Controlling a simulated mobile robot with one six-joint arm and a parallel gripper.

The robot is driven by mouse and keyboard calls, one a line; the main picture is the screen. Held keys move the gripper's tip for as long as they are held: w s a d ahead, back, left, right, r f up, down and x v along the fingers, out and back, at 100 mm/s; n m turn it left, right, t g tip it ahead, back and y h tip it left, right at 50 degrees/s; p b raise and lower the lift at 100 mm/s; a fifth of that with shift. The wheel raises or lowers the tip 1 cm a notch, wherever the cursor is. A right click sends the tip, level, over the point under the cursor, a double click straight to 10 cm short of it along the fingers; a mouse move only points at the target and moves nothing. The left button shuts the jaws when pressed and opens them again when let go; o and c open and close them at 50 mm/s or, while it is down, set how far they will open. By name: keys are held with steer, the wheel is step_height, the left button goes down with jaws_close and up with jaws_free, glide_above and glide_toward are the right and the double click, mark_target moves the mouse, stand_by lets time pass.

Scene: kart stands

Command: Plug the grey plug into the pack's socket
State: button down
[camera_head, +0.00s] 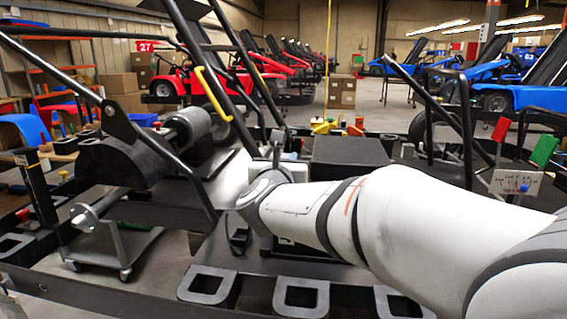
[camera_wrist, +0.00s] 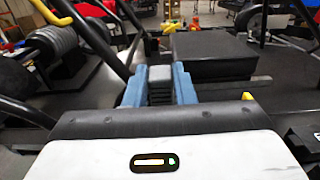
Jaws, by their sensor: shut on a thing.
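The grey plug (camera_wrist: 160,84) is between the two blue-grey fingers of my gripper (camera_wrist: 159,86) in the wrist view. My gripper is shut on it, with a finger against each side. A black box that looks like the pack (camera_wrist: 215,55) lies ahead and to the right of the plug, apart from it in the picture. It also shows in the head view (camera_head: 348,156), just beyond the end of my arm. The pack's socket cannot be made out in either view. In the head view my arm and wrist mostly hide the gripper and plug.
Black frame tubes (camera_head: 190,75) rise left of my wrist. A grey cylinder with rings (camera_head: 190,125) sits behind them. A small yellow part (camera_wrist: 247,96) shows right of the fingers. Yellow and orange pieces (camera_head: 325,127) stand behind the box.

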steer(key=shift+f+b, duration=2.9)
steer(key=shift+b, duration=0.45)
steer(key=shift+b, duration=1.2)
steer(key=shift+f+b, duration=1.45)
steer(key=shift+b, duration=0.15)
steer(key=c, duration=1.1)
jaws_free()
steer(key=shift+s, duration=0.1)
steer(key=p+v, duration=0.1)
steer(key=v, duration=0.6)
steer(key=shift+s+a, duration=0.1)
steer(key=shift+s, duration=0.3)
